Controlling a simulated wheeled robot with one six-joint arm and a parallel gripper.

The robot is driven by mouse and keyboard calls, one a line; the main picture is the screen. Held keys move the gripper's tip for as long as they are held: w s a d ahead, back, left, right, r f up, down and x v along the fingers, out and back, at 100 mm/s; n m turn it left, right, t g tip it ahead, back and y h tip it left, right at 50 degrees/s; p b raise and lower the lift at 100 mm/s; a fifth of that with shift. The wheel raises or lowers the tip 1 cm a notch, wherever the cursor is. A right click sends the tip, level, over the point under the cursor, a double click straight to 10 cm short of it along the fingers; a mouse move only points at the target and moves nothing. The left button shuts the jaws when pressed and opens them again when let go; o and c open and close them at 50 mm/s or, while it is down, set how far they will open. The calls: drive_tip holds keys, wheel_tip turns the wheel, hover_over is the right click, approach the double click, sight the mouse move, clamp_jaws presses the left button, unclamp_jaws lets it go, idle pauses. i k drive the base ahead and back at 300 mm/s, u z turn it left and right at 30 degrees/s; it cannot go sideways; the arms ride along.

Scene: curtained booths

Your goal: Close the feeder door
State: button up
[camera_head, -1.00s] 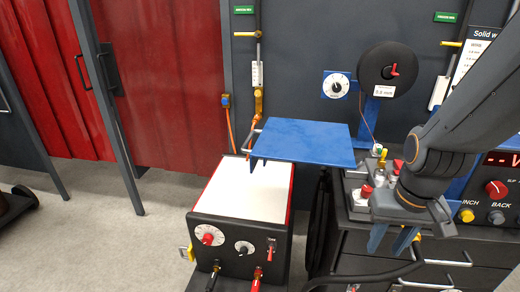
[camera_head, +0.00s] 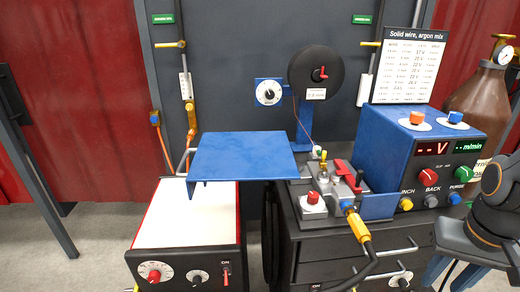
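The feeder (camera_head: 385,150) is a blue housing with red and green displays, knobs and buttons, standing on a dark drawer cabinet. Its door seems to be the flat blue panel (camera_head: 240,152), which stands open, swung out level to the left over a white-topped box. The wire drive parts (camera_head: 335,183) lie exposed between panel and housing. My gripper (camera_head: 450,275) is at the lower right edge, partly cut off by the frame. Its two blue-grey fingers look apart, with nothing seen between them. It is well right of the panel and not touching it.
A black wire spool (camera_head: 315,72) stands behind the panel. A yellow-ended hose (camera_head: 358,226) hangs in front of the feeder. The white-topped box (camera_head: 185,220) is below the panel. A brown gas cylinder (camera_head: 478,105) stands at right. Open floor shows at left.

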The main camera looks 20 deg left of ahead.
sight(243, 156)
drive_tip(key=z, duration=1.1)
drive_tip(key=k, duration=1.25)
drive_tip(key=u, duration=2.05)
drive_tip(key=i, duration=1.2)
drive_tip(key=u, duration=0.05)
